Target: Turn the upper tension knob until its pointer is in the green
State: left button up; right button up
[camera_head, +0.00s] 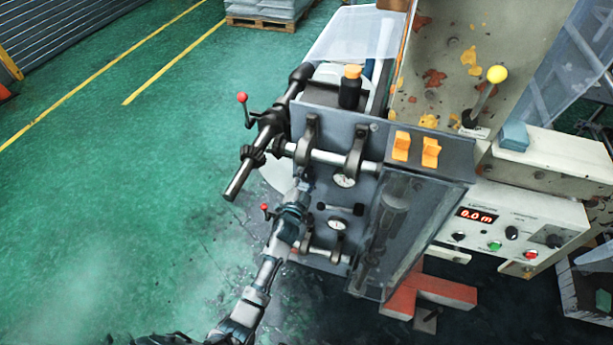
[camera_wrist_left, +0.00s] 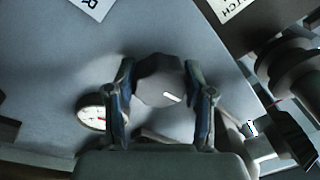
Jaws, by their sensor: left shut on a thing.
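The dark faceted knob (camera_wrist_left: 158,78) is between the two fingers of my left gripper (camera_wrist_left: 160,92) in the left wrist view. The fingers are shut on it, one on each side, and a white line marks its face. A round white gauge (camera_wrist_left: 93,114) with a reddish mark sits left of the knob, partly covered by a finger. In the head view my left gripper (camera_head: 306,180) is at the grey panel, left of the upper gauge (camera_head: 343,180), and hides the knob. A lower gauge (camera_head: 337,224) is below. The needle's position against any green is too small to read.
A black roller bar (camera_head: 262,140) with a red-tipped lever (camera_head: 242,98) juts out above my left arm. Bracketed shafts (camera_head: 330,157) cross the panel. A control box (camera_head: 515,228) with a red display reading 0.0 m is at the right. Green floor (camera_head: 110,190) is open at left.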

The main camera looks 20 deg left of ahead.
pick_arm(q)
jog(key=shift+d+r, duration=0.1)
jog(key=shift+r, duration=0.05)
jog(key=o, duration=1.2)
jog(key=shift+c, duration=0.2)
jog(key=shift+s+f, duration=0.25)
jog(key=s+f, duration=0.1)
jog(key=s, duration=1)
jog(key=shift+s, duration=0.15)
jog(key=shift+f, duration=0.15)
